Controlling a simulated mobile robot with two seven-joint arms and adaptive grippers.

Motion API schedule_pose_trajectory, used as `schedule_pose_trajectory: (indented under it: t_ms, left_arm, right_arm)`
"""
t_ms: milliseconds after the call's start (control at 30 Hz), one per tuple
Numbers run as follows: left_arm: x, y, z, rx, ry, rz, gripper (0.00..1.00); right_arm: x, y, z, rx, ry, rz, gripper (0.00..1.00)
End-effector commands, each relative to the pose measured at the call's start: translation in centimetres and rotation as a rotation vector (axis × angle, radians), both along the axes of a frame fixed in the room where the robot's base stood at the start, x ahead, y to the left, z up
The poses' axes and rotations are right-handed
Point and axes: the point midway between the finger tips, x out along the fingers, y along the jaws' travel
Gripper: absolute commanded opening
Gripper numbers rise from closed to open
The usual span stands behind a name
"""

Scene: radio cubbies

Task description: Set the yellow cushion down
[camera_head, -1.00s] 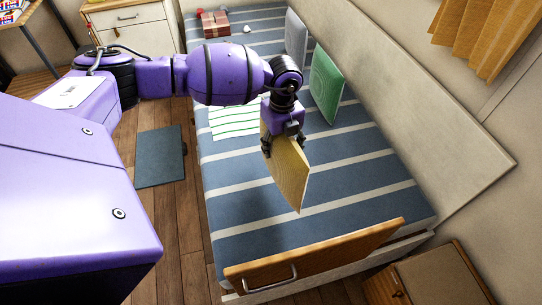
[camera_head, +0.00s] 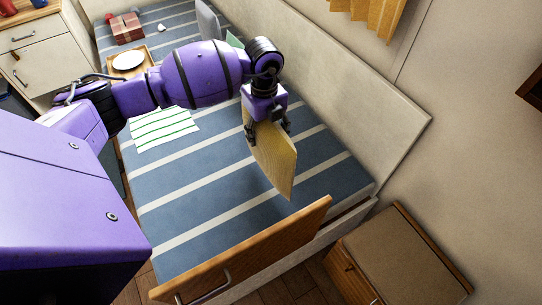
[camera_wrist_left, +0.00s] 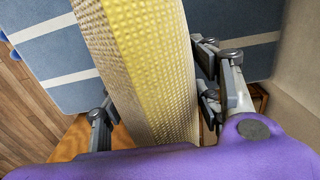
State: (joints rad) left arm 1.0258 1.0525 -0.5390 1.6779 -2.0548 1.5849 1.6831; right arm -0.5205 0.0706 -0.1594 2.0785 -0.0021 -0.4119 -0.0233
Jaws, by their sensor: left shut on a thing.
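The yellow cushion (camera_head: 272,160) hangs upright in my left gripper (camera_head: 267,130), over the blue bed with white stripes (camera_head: 200,215). The gripper is shut on its upper edge. In the left wrist view the cushion (camera_wrist_left: 140,65) runs between the two fingers (camera_wrist_left: 160,110), with its textured yellow edge towards the camera. I cannot tell exactly how high its lower corner is above the bed. My right gripper is not in view.
A wooden footboard (camera_head: 245,250) with a metal handle stands at the bed's near end. A wooden cabinet (camera_head: 395,262) is to the right. A green-striped cloth (camera_head: 163,128), a tray with a white plate (camera_head: 128,60) and a red box (camera_head: 127,28) lie on the bed. The near mattress is clear.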

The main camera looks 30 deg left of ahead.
Motion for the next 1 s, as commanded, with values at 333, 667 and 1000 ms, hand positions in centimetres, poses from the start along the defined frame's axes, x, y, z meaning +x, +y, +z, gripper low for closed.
schedule_pose_trajectory:
  t_ms: [333, 667, 1000]
  left_arm:
    - [0.0, 0.0, -5.0, 0.000, 0.001, 0.001, 0.03]
    - [0.0, 0.0, -7.7, 0.000, -0.001, 0.000, 0.03]
    - [0.0, 0.0, -8.0, 0.001, 0.001, 0.000, 0.71]
  right_arm:
    - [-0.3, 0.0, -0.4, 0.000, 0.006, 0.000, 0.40]
    - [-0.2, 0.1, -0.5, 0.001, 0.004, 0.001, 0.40]
    - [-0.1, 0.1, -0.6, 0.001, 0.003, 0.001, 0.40]
